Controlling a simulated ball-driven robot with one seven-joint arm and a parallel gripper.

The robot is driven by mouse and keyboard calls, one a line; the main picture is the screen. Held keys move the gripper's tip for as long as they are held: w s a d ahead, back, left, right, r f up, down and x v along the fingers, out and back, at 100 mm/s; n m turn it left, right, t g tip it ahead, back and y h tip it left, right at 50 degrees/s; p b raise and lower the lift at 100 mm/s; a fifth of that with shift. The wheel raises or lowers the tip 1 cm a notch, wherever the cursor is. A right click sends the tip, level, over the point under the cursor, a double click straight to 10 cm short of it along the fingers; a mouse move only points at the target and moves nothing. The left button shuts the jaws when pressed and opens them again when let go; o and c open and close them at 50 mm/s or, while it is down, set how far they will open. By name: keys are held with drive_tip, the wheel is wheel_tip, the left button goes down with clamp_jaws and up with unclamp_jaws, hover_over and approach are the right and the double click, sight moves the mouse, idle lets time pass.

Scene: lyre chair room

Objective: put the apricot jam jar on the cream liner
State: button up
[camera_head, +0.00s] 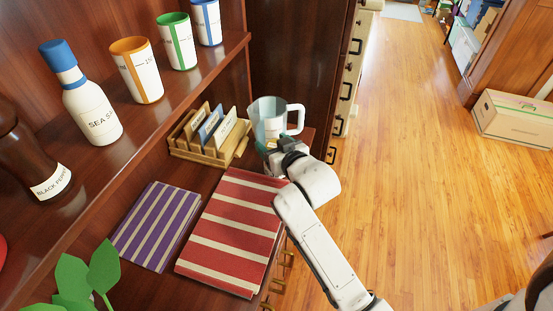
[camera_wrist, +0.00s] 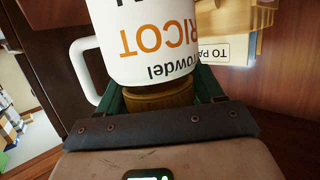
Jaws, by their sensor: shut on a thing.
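My gripper (camera_wrist: 160,97) is shut on the apricot jam jar (camera_wrist: 150,45), around its brown-gold lid end. The jar's white label shows orange and black letters upside down, partly cut off by the frame. A white handle (camera_wrist: 82,70) shows at its left; I cannot tell what it belongs to. In the head view my gripper (camera_head: 270,147) is by a pale mug-like vessel with a white handle (camera_head: 297,118), at the shelf's far right end. The jar is not clearly distinguishable there. I cannot make out a cream liner in either view.
A wooden card rack (camera_head: 208,150) stands just left of my gripper. A red striped item (camera_head: 232,228) and a purple striped item (camera_head: 157,225) lie on the lower shelf. Bottles and cups (camera_head: 137,70) line the upper shelf. A cardboard box (camera_head: 515,120) stands on the floor.

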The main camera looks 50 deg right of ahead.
drive_tip(key=shift+r, duration=0.1)
drive_tip(key=c, duration=0.5)
drive_tip(key=shift+r, duration=0.6)
drive_tip(key=s+r, duration=0.1)
drive_tip(key=r, duration=0.1)
drive_tip(key=s+a+r, duration=0.1)
drive_tip(key=s+r, duration=0.1)
drive_tip(key=r, duration=0.1)
drive_tip(key=s+r, duration=0.1)
drive_tip(key=r, duration=0.1)
drive_tip(key=shift+s+a+r, duration=0.15)
drive_tip(key=shift+d+r+p+v, duration=0.25)
drive_tip(key=shift+p+v, duration=0.4)
drive_tip(key=shift+v, duration=1.05)
drive_tip(key=shift+d+r+p+v, duration=0.25)
drive_tip(key=shift+p+v, duration=0.4)
drive_tip(key=shift+v, duration=1.1)
drive_tip(key=shift+d+r+p+v, duration=0.25)
drive_tip(key=shift+p+v, duration=0.4)
drive_tip(key=shift+v, duration=1.05)
drive_tip(key=shift+s, duration=0.15)
